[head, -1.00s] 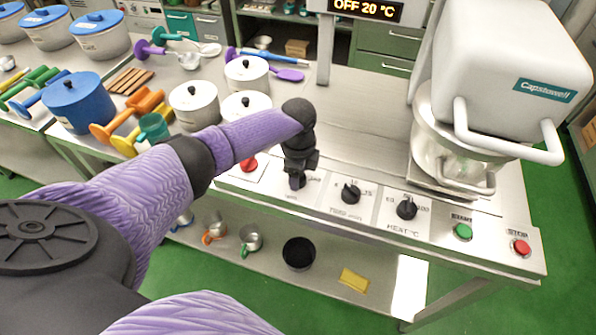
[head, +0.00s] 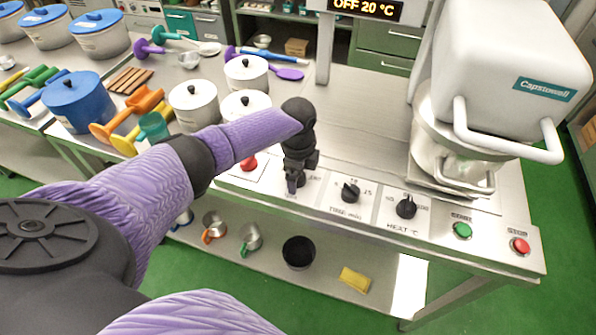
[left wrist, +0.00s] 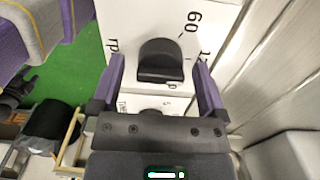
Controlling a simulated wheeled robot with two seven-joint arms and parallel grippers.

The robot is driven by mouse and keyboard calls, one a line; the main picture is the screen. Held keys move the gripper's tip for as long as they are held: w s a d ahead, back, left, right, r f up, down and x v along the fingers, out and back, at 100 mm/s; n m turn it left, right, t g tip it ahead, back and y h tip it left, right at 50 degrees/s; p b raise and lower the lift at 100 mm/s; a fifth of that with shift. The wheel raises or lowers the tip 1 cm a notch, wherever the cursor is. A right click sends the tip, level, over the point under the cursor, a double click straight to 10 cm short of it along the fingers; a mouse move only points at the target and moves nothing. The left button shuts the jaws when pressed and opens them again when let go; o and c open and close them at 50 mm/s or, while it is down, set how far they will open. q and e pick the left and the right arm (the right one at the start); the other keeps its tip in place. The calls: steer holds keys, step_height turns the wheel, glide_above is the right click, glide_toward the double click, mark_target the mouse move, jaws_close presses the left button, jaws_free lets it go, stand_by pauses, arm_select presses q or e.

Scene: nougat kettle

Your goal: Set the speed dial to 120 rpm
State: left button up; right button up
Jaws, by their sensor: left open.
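The speed dial, a black knob (left wrist: 160,62) on a white panel, shows in the left wrist view with "60" and part of "12" printed at its upper right and "rp" at its left. My left gripper (left wrist: 161,90) is open, one finger on each side of the knob with a gap to it. I cannot read the knob's setting. In the head view my left gripper (head: 293,183) points down over the speed dial's place on the panel and hides the knob. My right gripper is not in view.
Right of my gripper are the time dial (head: 350,191), heat dial (head: 406,207), green start button (head: 463,231) and red stop button (head: 520,246). A red button (head: 248,164) is to its left. The kettle machine (head: 505,75) stands at right; the display (head: 366,8) reads OFF 20 °C. White pots (head: 194,104) stand behind my arm.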

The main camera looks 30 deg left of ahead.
arm_select(q)
step_height(320, 180, up, 10)
steer(key=p, duration=0.3)
